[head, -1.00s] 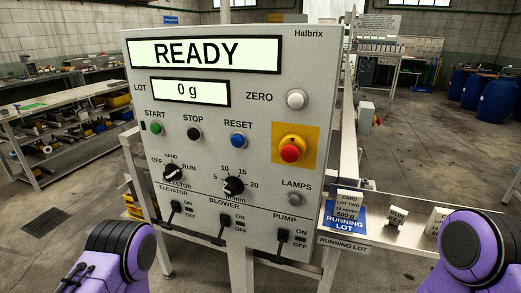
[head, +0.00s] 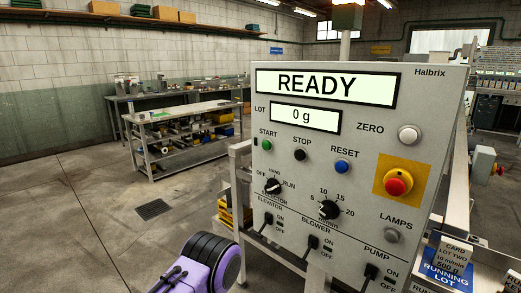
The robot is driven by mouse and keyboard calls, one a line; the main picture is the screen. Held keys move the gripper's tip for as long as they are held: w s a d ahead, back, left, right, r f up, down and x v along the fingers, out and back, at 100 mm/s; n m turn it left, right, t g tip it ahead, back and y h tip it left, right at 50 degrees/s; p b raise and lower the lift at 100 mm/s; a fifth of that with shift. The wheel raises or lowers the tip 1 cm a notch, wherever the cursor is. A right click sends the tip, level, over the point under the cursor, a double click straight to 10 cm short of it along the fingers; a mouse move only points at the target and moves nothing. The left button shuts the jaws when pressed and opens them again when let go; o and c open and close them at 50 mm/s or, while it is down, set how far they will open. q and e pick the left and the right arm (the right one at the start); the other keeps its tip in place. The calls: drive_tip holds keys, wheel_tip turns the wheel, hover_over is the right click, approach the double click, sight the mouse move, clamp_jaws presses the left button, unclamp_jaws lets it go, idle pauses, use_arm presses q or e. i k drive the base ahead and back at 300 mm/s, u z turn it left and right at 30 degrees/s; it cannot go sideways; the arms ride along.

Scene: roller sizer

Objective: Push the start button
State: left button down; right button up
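The green start button (head: 266,145) is at the left of the grey control panel (head: 385,130), under the label START. Nothing touches it. The main display (head: 325,86) reads READY and the lot display (head: 305,117) reads 0 g. My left arm shows as a purple and black link at the bottom, left of and below the panel; its gripper is out of view. My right arm and gripper are not in view.
Near the start button are the black stop button (head: 299,155) and blue reset button (head: 341,167). A red emergency button (head: 397,182) sits on a yellow plate at right. A metal workbench (head: 185,112) stands behind at left. The floor left of the panel is clear.

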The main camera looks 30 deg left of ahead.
sight(266, 145)
drive_tip(key=u, duration=0.55)
drive_tip(key=k, duration=1.3)
drive_tip(key=u, duration=0.65)
drive_tip(key=i, duration=1.4)
drive_tip(key=z, duration=1)
drive_tip(key=i, duration=0.6)
drive_tip(key=z, duration=0.55)
